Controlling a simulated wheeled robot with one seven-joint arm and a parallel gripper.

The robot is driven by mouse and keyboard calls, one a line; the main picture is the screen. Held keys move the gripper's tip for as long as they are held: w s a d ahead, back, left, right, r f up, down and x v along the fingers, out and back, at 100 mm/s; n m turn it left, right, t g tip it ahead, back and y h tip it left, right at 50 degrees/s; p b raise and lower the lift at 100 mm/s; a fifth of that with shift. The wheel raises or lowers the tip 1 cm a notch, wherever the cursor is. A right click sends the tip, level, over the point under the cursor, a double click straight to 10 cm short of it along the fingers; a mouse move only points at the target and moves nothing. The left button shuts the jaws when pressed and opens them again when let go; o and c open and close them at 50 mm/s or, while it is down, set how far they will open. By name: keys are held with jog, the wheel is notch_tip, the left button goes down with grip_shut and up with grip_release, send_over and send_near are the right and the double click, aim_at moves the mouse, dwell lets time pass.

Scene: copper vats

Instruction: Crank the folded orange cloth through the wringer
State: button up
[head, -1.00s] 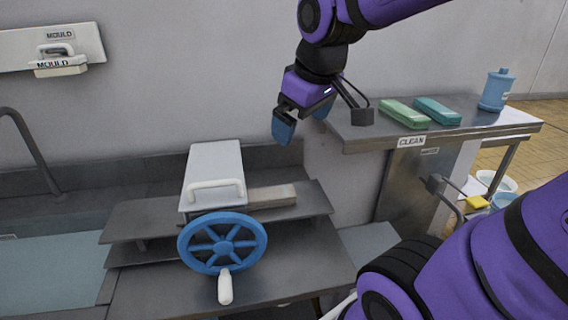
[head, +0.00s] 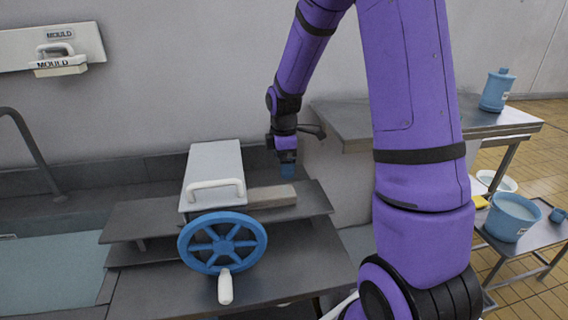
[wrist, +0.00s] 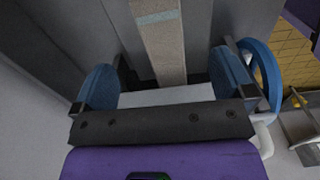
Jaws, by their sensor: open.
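The wringer (head: 214,168) has a pale cover with a white handle. Its blue crank wheel (head: 222,243) faces front, with a white knob (head: 225,287) at the bottom. A beige-grey flat strip (head: 272,196) sticks out from its right side over the shelf; no orange cloth shows. In the wrist view the strip (wrist: 160,42) has a pale blue-green band near its far end. My gripper (head: 287,170) points down at the back of the strip's outer end. In the wrist view its blue fingers (wrist: 163,75) are apart and empty, the strip passing between them in the picture; their height above it is unclear.
A steel table (head: 345,127) stands at the right, partly hidden by my arm, with a blue jug (head: 497,90). A low stand (head: 540,240) holds a blue bucket (head: 511,216). A sink (head: 50,275) lies left. A mould board (head: 45,40) hangs on the wall.

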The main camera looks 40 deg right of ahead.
aim_at(284, 191)
jog(key=shift+w+d+f, duration=0.2)
jog(key=shift+f, duration=0.35)
notch_tip(284, 191, down, 11)
jog(key=shift+r, duration=0.1)
dwell(0.4)
jog(key=shift+c, duration=0.2)
jog(key=c, duration=1)
